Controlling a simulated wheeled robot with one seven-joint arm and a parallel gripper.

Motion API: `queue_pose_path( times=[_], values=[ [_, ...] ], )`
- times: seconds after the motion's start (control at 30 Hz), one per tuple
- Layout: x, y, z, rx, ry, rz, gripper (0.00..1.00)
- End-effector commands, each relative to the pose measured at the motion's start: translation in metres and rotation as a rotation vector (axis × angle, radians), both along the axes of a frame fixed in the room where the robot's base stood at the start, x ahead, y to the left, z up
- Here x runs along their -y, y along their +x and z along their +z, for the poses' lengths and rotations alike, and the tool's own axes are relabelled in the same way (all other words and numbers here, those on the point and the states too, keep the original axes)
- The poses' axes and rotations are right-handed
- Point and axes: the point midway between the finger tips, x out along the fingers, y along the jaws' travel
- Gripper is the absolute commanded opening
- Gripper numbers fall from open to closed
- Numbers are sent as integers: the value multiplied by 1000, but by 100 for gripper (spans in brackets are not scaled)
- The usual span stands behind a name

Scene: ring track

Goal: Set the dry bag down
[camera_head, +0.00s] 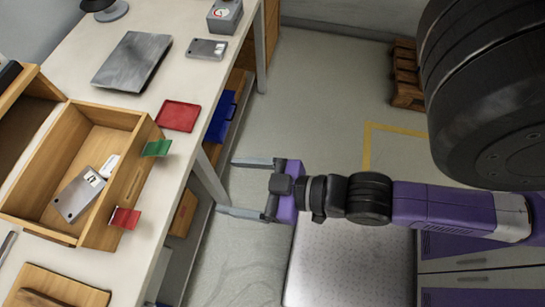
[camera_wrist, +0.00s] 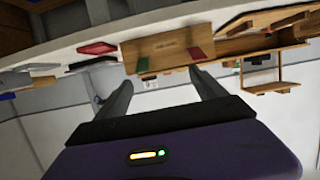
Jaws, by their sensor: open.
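My gripper (camera_head: 226,185) is open, with nothing between its two fingers. It is held out beside the right edge of the workbench, over the floor side. In the wrist view the open fingers (camera_wrist: 160,76) point toward the bench edge and the drawer front. I cannot make out a dry bag in either view. A blue object (camera_head: 221,116) lies on the lower shelf under the bench, partly hidden by the bench top; I cannot tell what it is.
The white workbench (camera_head: 150,215) holds an open wooden drawer (camera_head: 122,117) with green (camera_head: 157,148) and red (camera_head: 124,217) tabs, a red tray (camera_head: 178,116), a grey plate (camera_head: 133,61) and small devices. A wooden pallet (camera_head: 406,75) stands at the back. Floor between is clear.

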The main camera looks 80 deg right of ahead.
Motion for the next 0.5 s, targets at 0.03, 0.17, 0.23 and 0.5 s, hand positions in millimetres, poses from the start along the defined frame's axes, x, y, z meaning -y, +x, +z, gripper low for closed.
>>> queue_pose_path(
  times=[0.03, 0.17, 0.23, 0.5],
  values=[
    [-1, -20, 0, -5, 3, -1, 80],
    [-5, -52, 10, 12, 10, -3, 80],
    [-6, -64, 15, 20, 12, -5, 80],
    [-8, -77, 22, 34, 15, -6, 70]
  ],
)
